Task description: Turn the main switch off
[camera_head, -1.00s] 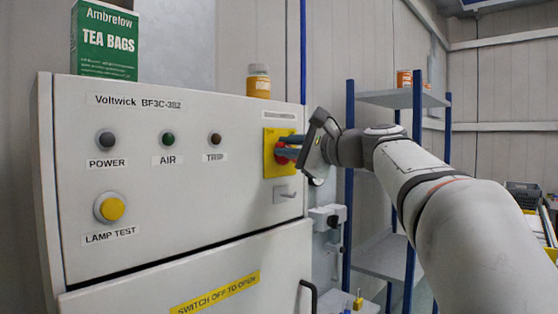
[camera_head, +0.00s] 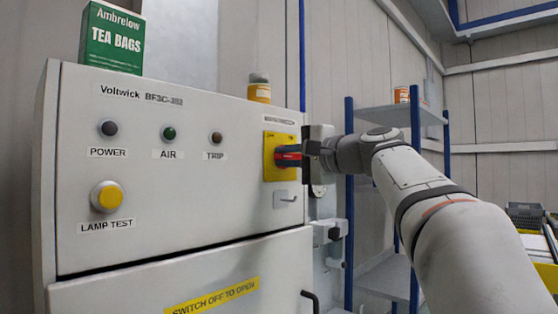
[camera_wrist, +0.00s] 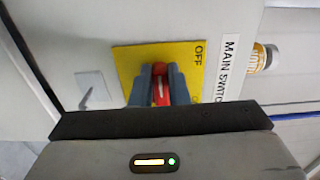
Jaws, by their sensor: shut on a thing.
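The main switch is a red rotary handle (camera_head: 287,153) on a yellow plate (camera_head: 272,170) at the upper right of the grey cabinet front. My gripper (camera_head: 290,154) reaches it from the right, its fingers shut on the handle. In the wrist view the red handle (camera_wrist: 161,88) lies between the two grey-blue fingers (camera_wrist: 162,84), in front of the yellow plate (camera_wrist: 126,62). "OFF" (camera_wrist: 199,53) reads at one plate corner; the mark at the corner nearer my gripper is partly hidden. I cannot tell which position the handle marks.
The cabinet (camera_head: 180,210) carries indicator lamps and a yellow lamp-test button (camera_head: 107,196). A tea box (camera_head: 112,38) and an orange jar (camera_head: 259,88) stand on top. A blue-posted shelf (camera_head: 385,117) is behind my arm.

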